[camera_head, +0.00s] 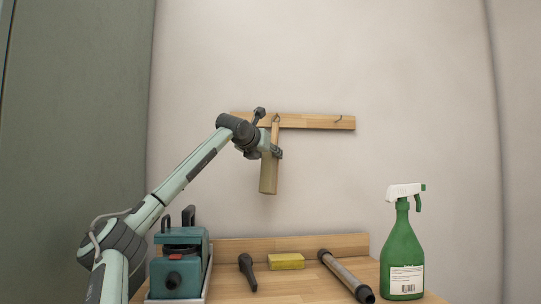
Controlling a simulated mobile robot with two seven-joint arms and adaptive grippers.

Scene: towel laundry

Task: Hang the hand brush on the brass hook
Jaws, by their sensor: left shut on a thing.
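The hand brush (268,180) is upright, its thin wooden handle up and its broad tan part down. My left gripper (273,152) is shut on it near the middle and holds it in front of the wall. The top of the handle is at a small hook (277,116) on the wooden wall rail (312,122). I cannot tell whether the handle's end is on this hook or only in front of it. A second hook (338,119) at the rail's right is bare. The hooks are too small to tell which is brass. My right gripper is not in view.
On the wooden shelf below stand a teal machine (180,262), a dark nozzle (247,272), a yellow sponge (286,261), a grey tube (345,275) and a green spray bottle (403,250). A grey-green panel (75,110) is at the left. The wall right of the rail is clear.

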